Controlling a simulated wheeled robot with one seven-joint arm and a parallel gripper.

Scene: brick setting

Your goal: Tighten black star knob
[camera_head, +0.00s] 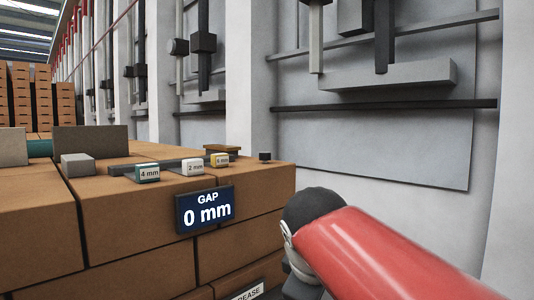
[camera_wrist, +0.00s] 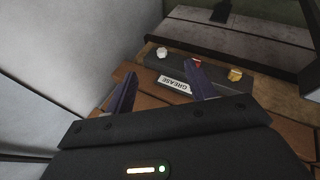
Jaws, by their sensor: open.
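A small dark knob (camera_head: 265,156) stands at the right end of the brick top in the head view. It is too small for me to tell whether it is star-shaped. My gripper (camera_wrist: 163,69) is open and empty in the wrist view, its two dark fingers spread apart above brown brick surfaces. No star knob shows clearly between the fingers. In the head view my red arm hides the gripper, so I cannot tell its distance from the knob.
A "GAP 0 mm" display (camera_head: 205,209) hangs on the brick front. A pale wall stands close at left.

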